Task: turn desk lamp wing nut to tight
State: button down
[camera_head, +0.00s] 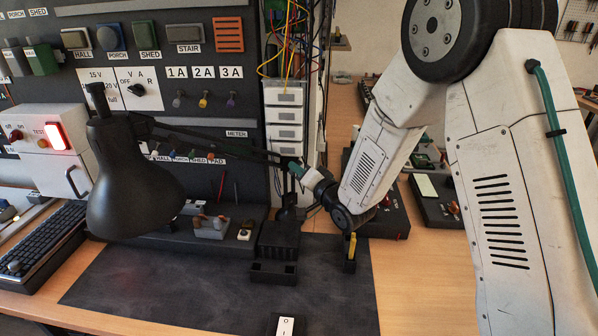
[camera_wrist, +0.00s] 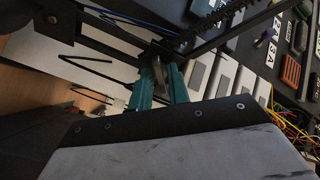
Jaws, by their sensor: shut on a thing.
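The black desk lamp has a large shade (camera_head: 138,190) hanging at the left and a thin arm reaching right to an upright post in the head view. My gripper (camera_head: 295,170), with green fingertips, is at the joint where the lamp arm meets the post. In the wrist view my two green fingers (camera_wrist: 163,82) are closed on a small grey-brown piece, the wing nut (camera_wrist: 159,70), at the crossing of dark lamp bars. In the head view the wing nut is hidden by my gripper. Its exact turn angle cannot be told.
A dark mat (camera_head: 190,290) covers the front of the desk, mostly clear. A panel with labelled switches (camera_head: 145,90) stands behind the lamp. Loose coloured wires (camera_head: 285,45) hang near my arm. A keyboard (camera_head: 45,240) lies at the left, and a white box (camera_head: 50,140) with a lit red switch stands behind it.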

jog(key=shift+m, duration=4.1)
jog(key=c, duration=1.6)
grip_release()
jog(key=shift+d, duration=0.1)
jog(key=shift+o, duration=0.2)
jog(key=v, duration=0.7)
jog(key=shift+s+d, duration=0.2)
jog(key=shift+s, duration=0.15)
